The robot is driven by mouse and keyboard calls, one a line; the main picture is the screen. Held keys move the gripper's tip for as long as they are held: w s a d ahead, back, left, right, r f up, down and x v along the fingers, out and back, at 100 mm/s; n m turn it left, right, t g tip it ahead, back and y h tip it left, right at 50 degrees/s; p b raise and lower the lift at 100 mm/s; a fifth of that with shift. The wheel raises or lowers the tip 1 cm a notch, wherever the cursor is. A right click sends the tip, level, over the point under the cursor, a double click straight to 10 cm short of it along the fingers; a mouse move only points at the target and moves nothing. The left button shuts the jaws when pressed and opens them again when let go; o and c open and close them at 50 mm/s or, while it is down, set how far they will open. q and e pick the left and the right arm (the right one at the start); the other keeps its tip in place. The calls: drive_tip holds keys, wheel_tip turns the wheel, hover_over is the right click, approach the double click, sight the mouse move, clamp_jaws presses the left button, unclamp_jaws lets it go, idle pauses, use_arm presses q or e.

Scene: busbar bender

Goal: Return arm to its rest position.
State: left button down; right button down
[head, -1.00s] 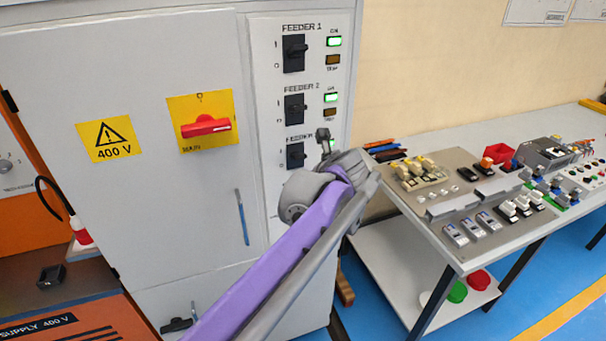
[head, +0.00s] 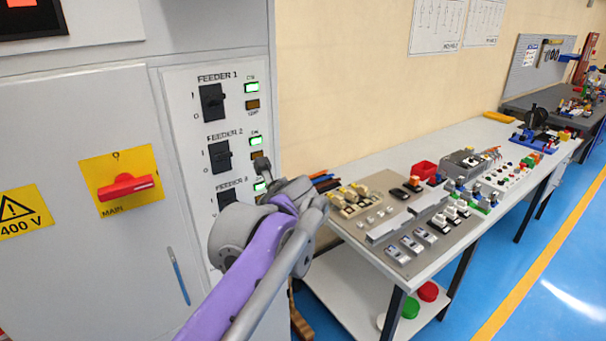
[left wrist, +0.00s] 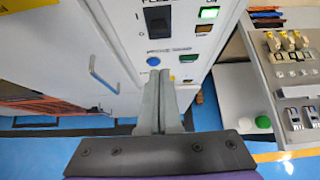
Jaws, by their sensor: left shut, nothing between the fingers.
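My left arm, purple and grey, comes up from the bottom of the head view, with its gripper (head: 262,165) in front of the feeder panel. In the left wrist view the two grey fingers (left wrist: 160,90) are together with nothing between them. They point toward the lower panel, and I cannot tell their exact distance from it. The feeder 3 switch (head: 227,200) is partly hidden behind my arm, and its green lamp (head: 259,187) shows beside the gripper. My right gripper is not in view.
A bench (head: 440,262) with several electrical parts stands to the right of my arm.

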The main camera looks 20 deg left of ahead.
use_arm(q)
drive_tip(key=s+d+f+n+h, duration=0.3)
drive_tip(key=s+f+n+h, duration=0.1)
drive_tip(key=s+f+n, duration=0.7)
drive_tip(key=s+d+f+n+g+h, duration=0.1)
drive_tip(key=s+d+f+n+h, duration=0.3)
drive_tip(key=s+f+n, duration=0.7)
wheel_tip(320, 180, down, 5)
drive_tip(key=n, duration=0.4)
drive_tip(key=shift+s, duration=0.15)
drive_tip(key=shift+r, duration=0.1)
